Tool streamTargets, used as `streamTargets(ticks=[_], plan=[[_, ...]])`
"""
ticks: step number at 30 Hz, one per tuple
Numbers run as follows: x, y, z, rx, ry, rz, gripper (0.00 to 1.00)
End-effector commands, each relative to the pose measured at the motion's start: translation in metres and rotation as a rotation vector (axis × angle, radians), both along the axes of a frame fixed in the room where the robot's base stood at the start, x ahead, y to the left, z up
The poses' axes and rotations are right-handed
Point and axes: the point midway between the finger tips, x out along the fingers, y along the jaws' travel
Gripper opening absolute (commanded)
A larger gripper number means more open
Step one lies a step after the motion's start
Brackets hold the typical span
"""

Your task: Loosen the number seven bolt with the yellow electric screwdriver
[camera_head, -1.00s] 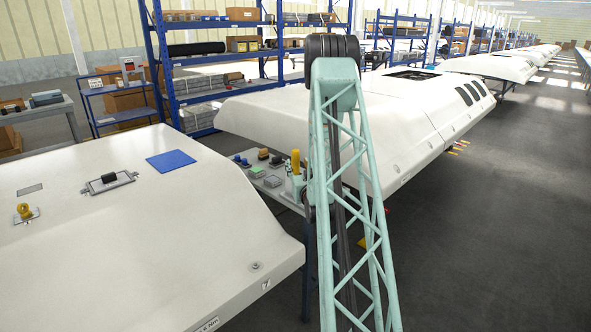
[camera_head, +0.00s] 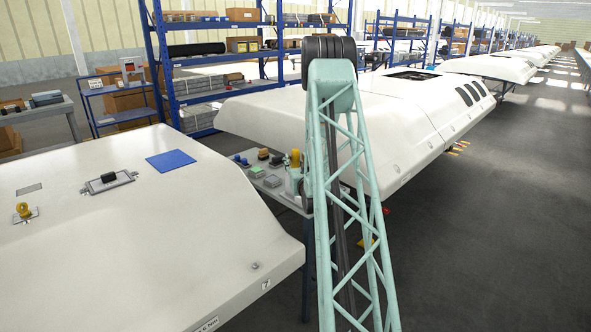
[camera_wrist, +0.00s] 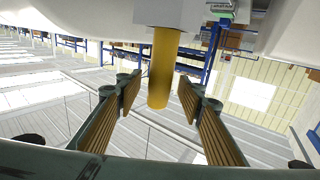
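The yellow electric screwdriver (camera_head: 295,158) stands upright on the small table between the white panels, just left of my arm. In the wrist view its yellow handle (camera_wrist: 163,68) hangs from the top of the inverted picture, between the fingers of my gripper (camera_wrist: 159,96). The gripper is open, with a visible gap on each side of the handle. The number seven bolt (camera_head: 255,266) is on the near panel's lower right slope, above a small "7" label (camera_head: 266,285). My arm hides the gripper in the head view.
The small table (camera_head: 273,181) also holds several small blue, black, brown and green items. The near white panel (camera_head: 130,240) carries a blue sheet (camera_head: 171,160), a black-handled latch (camera_head: 109,181) and a yellow knob (camera_head: 24,211). Open floor (camera_head: 480,240) lies to the right.

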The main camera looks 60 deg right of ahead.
Motion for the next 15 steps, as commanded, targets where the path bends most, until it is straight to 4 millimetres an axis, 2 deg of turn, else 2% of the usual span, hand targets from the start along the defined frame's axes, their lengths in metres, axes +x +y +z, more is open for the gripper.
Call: streamTargets(ticks=[6, 15], plan=[[0.0113, -0.0107, -0.0004, 0.0, 0.0, 0.0, 0.35], [0.0123, -0.0118, -0.0003, 0.001, 0.001, 0.0, 0.35]])
